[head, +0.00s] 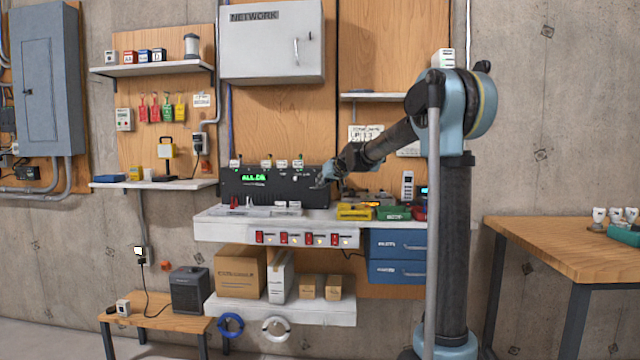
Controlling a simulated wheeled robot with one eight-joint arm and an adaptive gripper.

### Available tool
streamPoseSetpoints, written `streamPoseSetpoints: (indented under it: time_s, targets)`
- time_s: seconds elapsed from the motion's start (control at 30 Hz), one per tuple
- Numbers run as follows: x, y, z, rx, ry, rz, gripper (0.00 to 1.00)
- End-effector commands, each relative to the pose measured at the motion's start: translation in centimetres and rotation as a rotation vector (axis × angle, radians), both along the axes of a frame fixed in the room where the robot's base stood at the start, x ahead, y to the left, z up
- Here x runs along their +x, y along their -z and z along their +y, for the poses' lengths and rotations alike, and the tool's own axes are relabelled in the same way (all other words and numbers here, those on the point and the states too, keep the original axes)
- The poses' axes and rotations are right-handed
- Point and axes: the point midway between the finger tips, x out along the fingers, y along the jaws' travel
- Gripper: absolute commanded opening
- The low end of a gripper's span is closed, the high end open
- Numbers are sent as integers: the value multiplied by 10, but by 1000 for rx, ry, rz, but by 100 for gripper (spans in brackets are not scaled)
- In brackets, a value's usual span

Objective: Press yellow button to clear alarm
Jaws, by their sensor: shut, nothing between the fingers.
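I cannot clearly make out a yellow button. A yellow box-like item (355,212) lies on the white bench, right of the black panel unit. The black panel unit (262,187) has a bright green lit readout (254,178), too small to read surely, and small toggles or lamps along its top. My gripper (320,182) is shut and empty, in front of the right end of the black unit. From this view I cannot tell whether it touches the unit. Part of the unit's right end is hidden behind my gripper.
The white bench (222,229) has red switches (296,239) along its front. A green case (393,213) and blue drawers (398,257) are to the right. A grey network cabinet (272,42) hangs above. A wooden table (560,245) stands at the right.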

Motion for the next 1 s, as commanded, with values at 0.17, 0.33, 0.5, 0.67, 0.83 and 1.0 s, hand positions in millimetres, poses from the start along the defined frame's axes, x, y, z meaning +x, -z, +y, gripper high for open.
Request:
streamPoseSetpoints:
  time_s: [0.17,0.33,0.5,0.67,0.83,1.0]
  targets:
    - [-14,0,1,0,-1,0,0]
    - [-28,0,1,1,-1,0,0]
    - [-41,0,1,0,0,0,0]
    - [-46,0,1,0,0,0,0]
    - [-46,0,1,0,0,0,0]
    - [-46,0,2,0,0,0,0]
